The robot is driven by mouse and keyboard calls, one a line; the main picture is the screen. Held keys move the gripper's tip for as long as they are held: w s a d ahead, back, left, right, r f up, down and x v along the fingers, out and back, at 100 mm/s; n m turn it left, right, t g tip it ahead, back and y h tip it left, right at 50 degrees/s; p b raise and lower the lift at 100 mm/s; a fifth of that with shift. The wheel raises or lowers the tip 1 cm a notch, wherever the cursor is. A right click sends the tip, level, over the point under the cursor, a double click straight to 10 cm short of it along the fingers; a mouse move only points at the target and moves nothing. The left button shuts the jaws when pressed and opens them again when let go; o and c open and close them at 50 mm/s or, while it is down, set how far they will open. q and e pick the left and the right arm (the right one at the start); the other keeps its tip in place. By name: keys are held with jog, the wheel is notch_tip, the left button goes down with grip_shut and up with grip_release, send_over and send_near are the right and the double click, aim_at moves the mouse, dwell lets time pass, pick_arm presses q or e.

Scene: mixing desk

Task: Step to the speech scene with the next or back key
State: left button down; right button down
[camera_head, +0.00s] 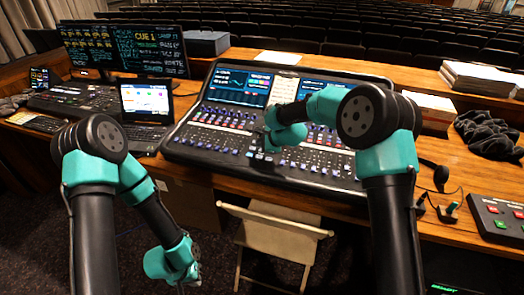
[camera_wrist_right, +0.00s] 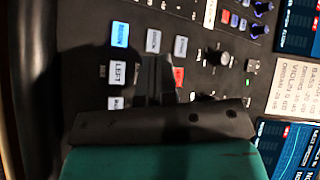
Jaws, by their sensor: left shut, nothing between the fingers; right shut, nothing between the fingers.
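The mixing desk (camera_head: 330,172) fills the middle of the head view. In the right wrist view a group of small keys shows on its dark panel: a blue-lit key (camera_wrist_right: 120,34), a pale key that seems to read BACK (camera_wrist_right: 153,40), another pale key (camera_wrist_right: 181,46), a pale LEFT key (camera_wrist_right: 117,73) and a red key (camera_wrist_right: 179,77). My right gripper (camera_wrist_right: 158,72) is shut and empty over this group, its fingers partly hiding it; contact cannot be told. It also shows low over the desk in the head view (camera_head: 268,147). My left gripper (camera_head: 193,277) hangs shut and empty in front of the table.
The desk's screens (camera_head: 240,86) are lit; the scene name is not readable. A laptop (camera_head: 146,100) and monitors (camera_head: 124,48) stand left. Paper stacks (camera_head: 484,77), a black cloth (camera_head: 488,133) and a button box (camera_head: 498,216) lie right. A folding stool (camera_head: 277,238) stands in front.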

aim_at(261, 154)
jog(key=shift+r, duration=0.1)
jog(key=shift+s+a+r, duration=0.1)
jog(key=shift+s+r, duration=0.05)
jog(key=shift+r, duration=1.1)
jog(key=shift+s+r, duration=0.15)
jog(key=shift+r, duration=1.05)
